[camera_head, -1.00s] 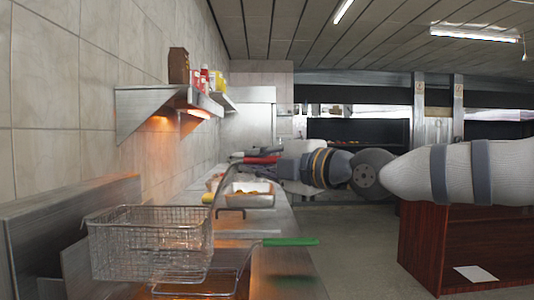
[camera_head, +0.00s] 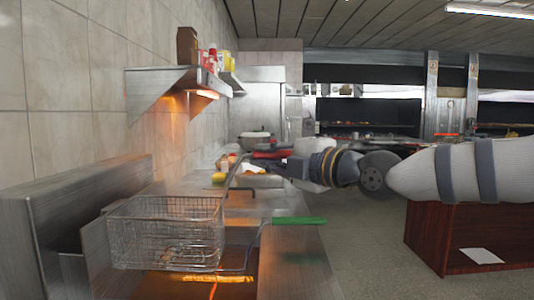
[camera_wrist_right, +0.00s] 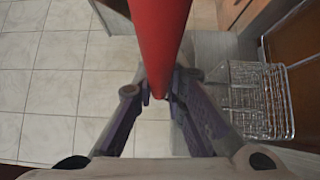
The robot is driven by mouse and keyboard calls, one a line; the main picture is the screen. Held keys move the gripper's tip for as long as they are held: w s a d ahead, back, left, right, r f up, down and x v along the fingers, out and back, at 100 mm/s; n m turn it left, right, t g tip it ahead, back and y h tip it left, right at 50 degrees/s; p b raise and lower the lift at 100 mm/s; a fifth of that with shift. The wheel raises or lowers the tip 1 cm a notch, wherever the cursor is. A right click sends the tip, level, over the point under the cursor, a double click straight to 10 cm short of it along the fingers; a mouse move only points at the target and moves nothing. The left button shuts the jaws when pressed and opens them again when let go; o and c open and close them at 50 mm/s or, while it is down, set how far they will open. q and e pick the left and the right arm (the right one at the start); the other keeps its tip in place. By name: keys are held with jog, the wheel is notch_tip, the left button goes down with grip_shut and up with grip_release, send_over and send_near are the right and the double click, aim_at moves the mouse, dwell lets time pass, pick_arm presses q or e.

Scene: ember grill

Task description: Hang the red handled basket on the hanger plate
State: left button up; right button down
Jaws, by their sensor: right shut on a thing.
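My right gripper (camera_head: 288,166) is shut on the red handle (camera_head: 272,154). The red handle also fills the upper middle of the right wrist view (camera_wrist_right: 158,40), between the purple-grey fingers. A bent metal rod runs from the handle down to the wire basket (camera_head: 165,232) at the lower left of the head view. The basket looks upright and empty, above the glowing fryer opening. A tall steel panel (camera_head: 65,205) stands behind and left of the basket; I cannot tell whether it is the hanger plate. My left gripper does not show.
A green handle (camera_head: 299,221) lies at the fryer's front edge, right of the basket. A steel shelf (camera_head: 160,85) with boxes and bottles is on the tiled wall. A wire basket (camera_wrist_right: 250,100) shows at right in the wrist view. The floor (camera_head: 375,240) is open.

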jog(key=shift+f, duration=0.35)
jog(key=c, duration=1.6)
grip_release()
jog(key=shift+f, duration=0.1)
jog(key=shift+o, duration=0.2)
jog(key=shift+f, duration=0.1)
jog(key=v, duration=0.8)
